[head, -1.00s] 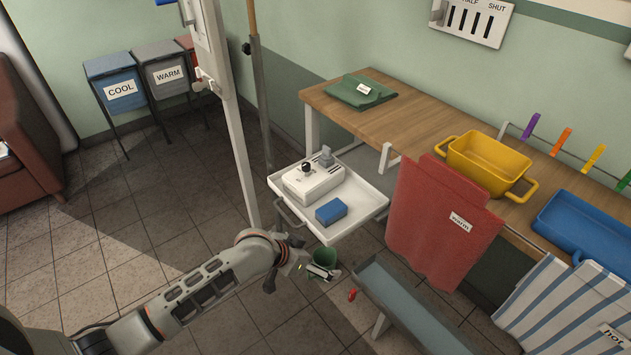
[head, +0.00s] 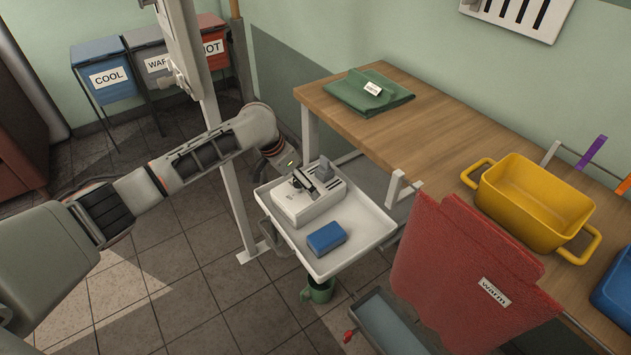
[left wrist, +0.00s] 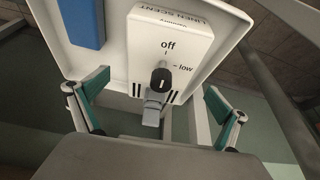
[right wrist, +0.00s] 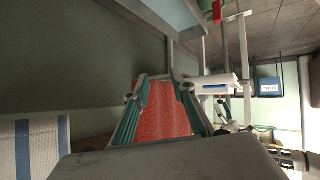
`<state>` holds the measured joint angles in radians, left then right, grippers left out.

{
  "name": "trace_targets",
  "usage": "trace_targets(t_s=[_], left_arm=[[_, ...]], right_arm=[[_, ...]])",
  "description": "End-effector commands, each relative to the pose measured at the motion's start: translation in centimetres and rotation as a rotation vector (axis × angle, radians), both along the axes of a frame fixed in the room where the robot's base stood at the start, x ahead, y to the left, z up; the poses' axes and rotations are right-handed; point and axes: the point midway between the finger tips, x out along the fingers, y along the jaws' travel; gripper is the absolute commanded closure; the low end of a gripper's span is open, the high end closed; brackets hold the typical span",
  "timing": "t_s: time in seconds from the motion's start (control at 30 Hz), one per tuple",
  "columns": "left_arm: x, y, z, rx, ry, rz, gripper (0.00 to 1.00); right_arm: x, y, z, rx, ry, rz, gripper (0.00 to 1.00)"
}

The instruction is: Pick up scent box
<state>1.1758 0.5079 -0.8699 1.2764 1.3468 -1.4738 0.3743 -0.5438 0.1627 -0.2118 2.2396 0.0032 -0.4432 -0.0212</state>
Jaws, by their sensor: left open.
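The white scent box (head: 310,201) sits on a white tray shelf (head: 357,243). Its dark knob (left wrist: 160,79), the words "off" and "low", and "LINEN SCENT" lettering show in the left wrist view. A grey clip-like part (left wrist: 153,107) stands at its edge. My left gripper (head: 312,180) is over the box in the head view, partly covering its top. In the left wrist view its fingers are open, apart on either side of the knob, with nothing held. My right gripper (right wrist: 162,78) is open, with red cloth showing between its fingers; contact is unclear.
A blue block (head: 327,238) lies on the tray in front of the box. A white post (head: 225,165) stands left of the tray. The wooden counter (head: 425,135) with green cloth (head: 368,93), yellow tub (head: 535,205) and hanging red towel (head: 455,270) is to the right.

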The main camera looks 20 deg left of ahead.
Motion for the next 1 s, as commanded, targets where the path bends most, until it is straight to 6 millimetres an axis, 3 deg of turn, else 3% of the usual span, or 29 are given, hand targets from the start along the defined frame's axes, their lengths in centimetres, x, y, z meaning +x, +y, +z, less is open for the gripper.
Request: trace_targets(t_s=[0.2,0.43,0.57,0.73,0.9,1.0], left_arm=[[0.3,-0.3,-2.2,0.000,0.011,0.001,0.00],[1.0,-0.7,-3.6,0.001,0.008,0.001,0.00],[1.3,-1.1,-5.5,0.000,0.014,0.000,0.00],[2.1,-1.6,-7.8,0.001,0.015,0.001,0.00],[2.6,-1.7,-7.4,0.001,0.003,0.001,0.00],[2.7,-1.7,-7.1,0.001,-0.001,0.002,0.00]], right_arm=[[-1.6,0.1,-1.8,0.003,0.040,0.002,0.75],[-1.5,0.5,-1.5,0.014,0.036,0.007,0.75],[-1.7,1.1,-2.1,0.034,0.042,0.007,0.75],[-0.6,2.9,-0.8,0.095,0.006,0.010,0.75],[0.8,3.8,1.2,0.127,-0.040,0.008,0.75],[0.9,3.8,1.5,0.127,-0.044,0.006,0.75]])
